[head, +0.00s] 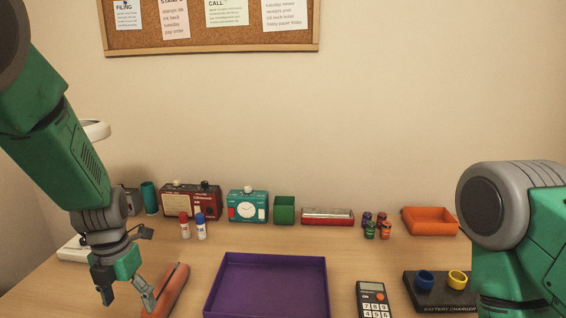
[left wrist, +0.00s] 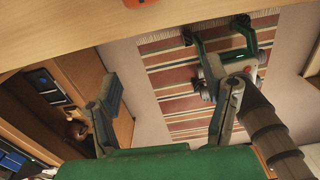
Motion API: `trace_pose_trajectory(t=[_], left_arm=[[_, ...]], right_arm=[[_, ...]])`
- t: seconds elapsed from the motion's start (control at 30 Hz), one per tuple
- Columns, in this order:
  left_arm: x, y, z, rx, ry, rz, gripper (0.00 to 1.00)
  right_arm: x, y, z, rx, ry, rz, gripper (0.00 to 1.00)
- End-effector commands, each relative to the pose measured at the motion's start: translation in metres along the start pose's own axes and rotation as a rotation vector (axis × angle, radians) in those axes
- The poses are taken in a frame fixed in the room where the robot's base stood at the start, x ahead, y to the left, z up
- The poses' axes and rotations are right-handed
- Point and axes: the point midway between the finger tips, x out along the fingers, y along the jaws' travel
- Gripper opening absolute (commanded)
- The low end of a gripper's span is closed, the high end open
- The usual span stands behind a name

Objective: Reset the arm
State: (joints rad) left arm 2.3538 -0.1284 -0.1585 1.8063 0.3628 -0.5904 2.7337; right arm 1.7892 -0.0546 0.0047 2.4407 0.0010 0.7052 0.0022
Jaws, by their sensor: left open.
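My left arm comes in from the left in the head view, with its gripper (head: 127,294) hanging low over the front left of the desk. The two fingers are spread apart with nothing between them. One fingertip is close to a long orange-red object (head: 172,290); I cannot tell whether they touch. The left wrist view also shows the open, empty gripper (left wrist: 172,85), with the desk edge and floor beyond. My right arm (head: 510,230) shows at the right edge of the head view, but its gripper is out of view.
A purple tray (head: 268,258) lies right of the orange-red object. A calculator (head: 373,300) and a battery charger (head: 425,300) are further right. A striped rug (left wrist: 170,75) covers the floor.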

Motion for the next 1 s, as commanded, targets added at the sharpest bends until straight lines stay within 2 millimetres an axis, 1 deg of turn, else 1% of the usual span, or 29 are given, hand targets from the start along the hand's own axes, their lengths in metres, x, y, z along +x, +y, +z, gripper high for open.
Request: trace_pose_trajectory(t=[0.03, 0.27, 0.47, 0.57, 0.67, 0.77, 0.8, 0.87, 0.9, 0.97, 1.0], left_arm=[[0.001, 0.000, -0.001, 0.004, 0.001, 0.000, 0.70], [0.028, 0.004, -0.013, 0.192, 0.012, 0.024, 0.70], [0.055, 0.006, -0.034, 0.419, 0.023, 0.049, 0.70], [0.073, 0.007, -0.047, 0.571, 0.033, 0.061, 0.70], [0.094, 0.008, -0.063, 0.756, 0.048, 0.073, 0.70], [0.118, 0.007, -0.087, 1.005, 0.067, 0.082, 0.70], [0.130, 0.006, -0.099, 1.126, 0.076, 0.084, 0.70], [0.146, 0.005, -0.118, 1.326, 0.088, 0.085, 0.70], [0.155, 0.003, -0.132, 1.464, 0.096, 0.084, 0.70], [0.168, -0.001, -0.152, 1.669, 0.102, 0.080, 0.70], [0.176, -0.004, -0.165, 1.807, 0.105, 0.077, 0.70]], right_arm=[[0.000, 0.000, 0.000, 0.000, 0.000, 0.000, 0.29], [0.000, 0.000, 0.000, 0.000, 0.001, 0.000, 0.29], [0.000, 0.000, 0.000, 0.000, 0.001, 0.000, 0.29], [0.000, 0.000, 0.000, 0.000, 0.000, 0.000, 0.29], [0.000, 0.000, 0.000, 0.000, 0.000, 0.000, 0.29], [0.000, 0.000, 0.000, 0.000, 0.000, 0.000, 0.29], [0.000, 0.000, 0.000, 0.000, 0.000, 0.000, 0.29], [0.000, 0.000, 0.000, 0.000, 0.000, 0.000, 0.29], [0.000, 0.000, 0.000, 0.000, 0.000, 0.000, 0.29], [0.000, 0.000, 0.000, 0.000, 0.000, 0.000, 0.29], [0.000, 0.000, 0.000, 0.000, 0.000, 0.000, 0.29]])
